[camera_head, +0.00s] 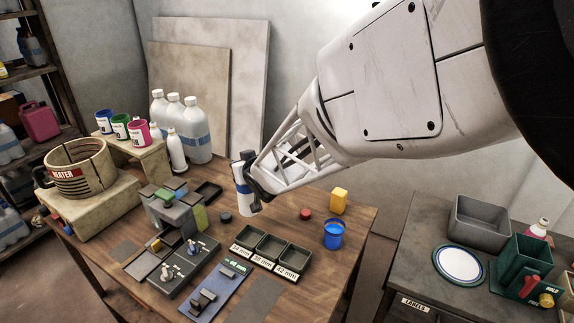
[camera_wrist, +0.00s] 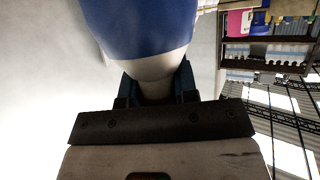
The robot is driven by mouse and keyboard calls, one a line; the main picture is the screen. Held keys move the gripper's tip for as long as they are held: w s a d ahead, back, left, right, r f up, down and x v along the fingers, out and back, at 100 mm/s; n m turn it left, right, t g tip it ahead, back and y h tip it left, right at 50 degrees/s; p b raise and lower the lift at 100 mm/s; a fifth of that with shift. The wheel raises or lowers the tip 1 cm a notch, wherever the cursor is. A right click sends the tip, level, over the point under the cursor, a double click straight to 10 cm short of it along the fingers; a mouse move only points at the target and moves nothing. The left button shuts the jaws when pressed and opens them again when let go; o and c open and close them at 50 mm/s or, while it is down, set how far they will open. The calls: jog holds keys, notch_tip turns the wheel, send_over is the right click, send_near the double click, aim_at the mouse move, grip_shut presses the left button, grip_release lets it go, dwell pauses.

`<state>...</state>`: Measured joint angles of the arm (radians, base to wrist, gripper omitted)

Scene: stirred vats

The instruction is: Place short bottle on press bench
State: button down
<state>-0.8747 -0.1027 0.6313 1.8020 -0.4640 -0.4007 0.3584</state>
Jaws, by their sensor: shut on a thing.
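My gripper (camera_head: 252,190) is shut on a white bottle with a blue band (camera_head: 241,187) and holds it upright over the back of the wooden table (camera_head: 340,262). In the wrist view, the bottle's blue band (camera_wrist: 140,28) fills the upper middle. My dark fingers (camera_wrist: 156,92) lie on both sides of its white lower part. Part of the bottle is hidden behind my gripper in the head view. No label marks the press bench; a grey block-like device (camera_head: 172,212) stands on the table left of the bottle.
Three shallow trays (camera_head: 268,246), a blue cup (camera_head: 334,235) and a yellow container (camera_head: 339,201) are on the table. White bottles (camera_head: 196,130) stand at the back left. A dark counter (camera_head: 425,262) at the right bears a plate (camera_head: 459,265) and a green device (camera_head: 522,265).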

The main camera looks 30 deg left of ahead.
aim_at(245, 196)
jog(key=s+a+f+n+g, duration=0.1)
jog(key=s+a, duration=0.2)
jog(key=s, duration=0.4)
jog(key=shift+a+y, duration=0.4)
jog(key=shift+f, duration=0.2)
jog(key=shift+w+f, duration=0.1)
jog(key=shift+f, duration=2.4)
jog(key=c, duration=0.9)
grip_release()
jog(key=shift+v, duration=2.1)
